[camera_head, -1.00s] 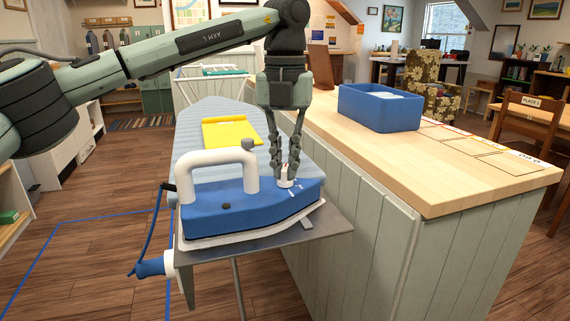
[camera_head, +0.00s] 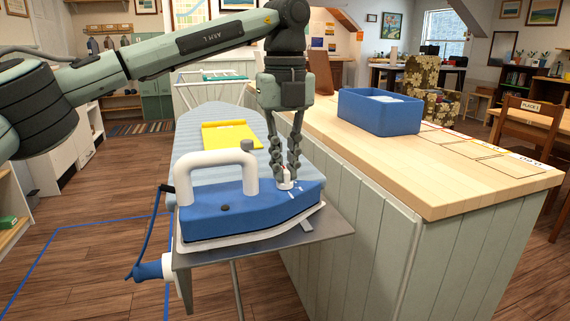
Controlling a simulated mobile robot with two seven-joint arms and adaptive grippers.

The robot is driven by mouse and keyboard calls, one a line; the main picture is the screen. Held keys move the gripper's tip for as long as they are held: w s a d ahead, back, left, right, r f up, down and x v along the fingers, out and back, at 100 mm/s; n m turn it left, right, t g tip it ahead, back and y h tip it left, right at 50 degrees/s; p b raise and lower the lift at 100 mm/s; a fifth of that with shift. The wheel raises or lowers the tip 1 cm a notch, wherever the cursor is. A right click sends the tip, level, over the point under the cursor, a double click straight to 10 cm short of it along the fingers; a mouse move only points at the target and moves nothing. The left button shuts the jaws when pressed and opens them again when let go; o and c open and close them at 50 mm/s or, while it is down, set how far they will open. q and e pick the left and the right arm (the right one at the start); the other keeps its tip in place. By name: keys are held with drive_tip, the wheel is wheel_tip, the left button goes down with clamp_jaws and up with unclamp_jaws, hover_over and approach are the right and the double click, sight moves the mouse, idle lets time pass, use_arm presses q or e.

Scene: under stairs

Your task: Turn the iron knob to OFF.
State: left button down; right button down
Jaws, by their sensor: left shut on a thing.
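A blue iron (camera_head: 235,210) with a white handle stands on a grey metal plate (camera_head: 215,258) at the end of the ironing board. The small white iron knob (camera_head: 285,174) sits on top near the iron's right end, with short white marks beside it. My left gripper (camera_head: 285,180) comes straight down from above, its fingers shut around the knob. The fingers hide part of the knob, and I cannot read its setting. My right gripper is not in view.
The striped ironing board (camera_head: 185,145) carries a folded yellow cloth (camera_head: 232,135). A wooden counter (camera_head: 440,185) stands close on the right, with a blue bin (camera_head: 378,112) on it. A cord and blue-white plug (camera_head: 153,269) hang at the iron's left.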

sight(285, 169)
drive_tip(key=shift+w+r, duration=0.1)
use_arm(q)
drive_tip(key=c, duration=1.7)
unclamp_jaws()
drive_tip(key=shift+c, duration=0.2)
drive_tip(key=shift+o, duration=0.7)
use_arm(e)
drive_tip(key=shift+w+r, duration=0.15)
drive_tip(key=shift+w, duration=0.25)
use_arm(q)
drive_tip(key=shift+r, duration=0.3)
wheel_tip(285, 169, up, 12)
drive_tip(key=shift+f, duration=0.25)
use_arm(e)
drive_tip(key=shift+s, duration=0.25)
